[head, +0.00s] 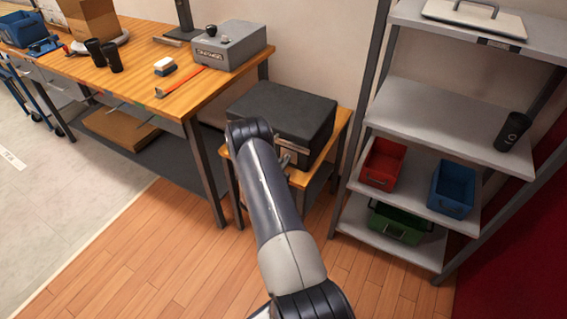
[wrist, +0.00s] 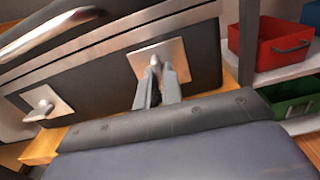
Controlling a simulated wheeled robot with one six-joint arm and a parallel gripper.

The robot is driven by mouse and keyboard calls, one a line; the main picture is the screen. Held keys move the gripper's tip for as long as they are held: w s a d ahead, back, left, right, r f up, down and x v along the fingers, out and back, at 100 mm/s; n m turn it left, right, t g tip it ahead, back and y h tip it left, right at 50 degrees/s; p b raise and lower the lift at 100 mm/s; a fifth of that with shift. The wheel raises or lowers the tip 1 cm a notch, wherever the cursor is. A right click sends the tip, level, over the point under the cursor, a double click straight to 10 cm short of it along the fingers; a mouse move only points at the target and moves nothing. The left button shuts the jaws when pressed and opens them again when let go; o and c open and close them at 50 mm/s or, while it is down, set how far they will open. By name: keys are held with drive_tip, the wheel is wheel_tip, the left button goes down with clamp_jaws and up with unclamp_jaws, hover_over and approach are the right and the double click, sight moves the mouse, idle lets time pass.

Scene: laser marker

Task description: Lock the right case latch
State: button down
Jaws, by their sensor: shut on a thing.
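The dark case (head: 285,108) sits closed on a small wooden stand, with its front partly hidden behind my arm. In the wrist view its dark front (wrist: 95,85) fills much of the upper part. The right case latch (wrist: 150,55) is a metal plate with a small lever, and my gripper (wrist: 158,70) is shut on that lever, which its fingers mostly hide. The left latch (wrist: 45,103) shows free, its lever sticking out. A metal handle (wrist: 60,27) is on the case, above the latches. My gripper is hardly seen in the head view.
The wooden stand (head: 344,133) stands between the workbench (head: 150,88) and a grey shelf rack (head: 425,130). The rack holds a red bin (head: 383,165), a blue bin (head: 452,190) and a green bin (head: 400,224). The wood floor in front is clear.

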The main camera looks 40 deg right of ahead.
drive_tip(key=m+b, duration=0.2)
drive_tip(key=b, duration=0.1)
drive_tip(key=f+m+b, duration=0.1)
drive_tip(key=m+b, duration=0.1)
drive_tip(key=b, duration=0.2)
drive_tip(key=shift+b, duration=0.3)
drive_tip(key=m+b, duration=0.5)
drive_tip(key=b, duration=0.4)
drive_tip(key=shift+s+d, duration=0.1)
drive_tip(key=shift+s, duration=0.05)
drive_tip(key=m+b, duration=0.6)
drive_tip(key=b, duration=0.6)
drive_tip(key=shift+s+f, duration=0.1)
drive_tip(key=m+b, duration=0.2)
drive_tip(key=b, duration=0.2)
drive_tip(key=shift+b, duration=0.5)
drive_tip(key=shift+r+m+b, duration=0.3)
drive_tip(key=shift+m+b, duration=0.1)
drive_tip(key=shift+m, duration=0.1)
drive_tip(key=c, duration=1.6)
unclamp_jaws()
drive_tip(key=shift+o, duration=0.2)
